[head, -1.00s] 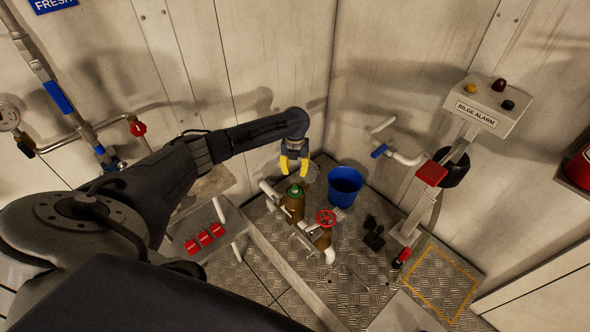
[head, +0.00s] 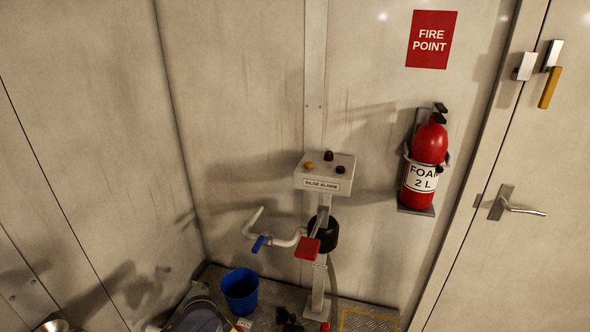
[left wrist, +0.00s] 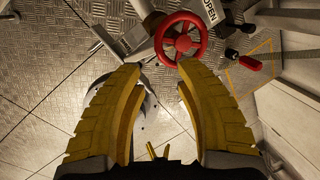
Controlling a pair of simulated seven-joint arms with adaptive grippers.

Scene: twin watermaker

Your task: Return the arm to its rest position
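In the left wrist view, the two yellow fingers of my left gripper (left wrist: 160,68) stand apart with nothing between them. A red valve wheel (left wrist: 181,39) lies beyond the fingertips, apart from them, with an "OPEN" label beside it. In the head view, only a dark part of my left arm shows at the bottom edge, left of the blue bucket (head: 240,291); its fingers are mostly cut off there. My right gripper is in neither view.
The bilge alarm box (head: 324,174) stands on a post right of the bucket. A red fire extinguisher (head: 421,165) hangs beside the door (head: 515,240). Metal plate floor (left wrist: 70,60) shows beyond my left fingers.

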